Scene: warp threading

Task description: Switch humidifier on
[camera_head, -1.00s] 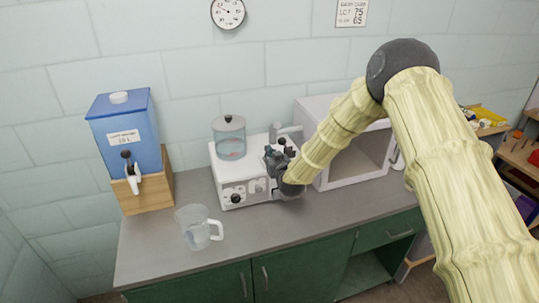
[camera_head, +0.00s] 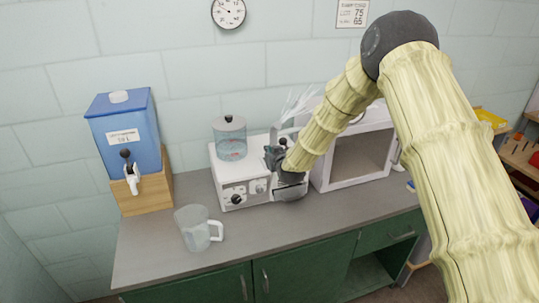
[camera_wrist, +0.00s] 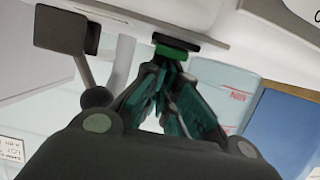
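The humidifier (camera_head: 232,196) is a white box on the counter, with a clear lidded tank (camera_head: 231,147) on its top left and a nozzle at its back right. Pale mist streaks (camera_head: 297,100) rise above the nozzle. My gripper (camera_head: 277,158) is over the right part of the box and hides some of it. In the wrist view my gripper (camera_wrist: 172,64) has its fingertips together, with nothing seen between them. The tips are at a small green and black switch (camera_wrist: 176,45) on the white housing; whether they touch it I cannot tell.
A blue water dispenser (camera_head: 124,132) on a wooden stand is at the left, with a clear jug (camera_head: 192,229) in front of it. A white open-fronted box (camera_head: 360,158) stands close on the right. The counter front (camera_head: 255,226) is clear.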

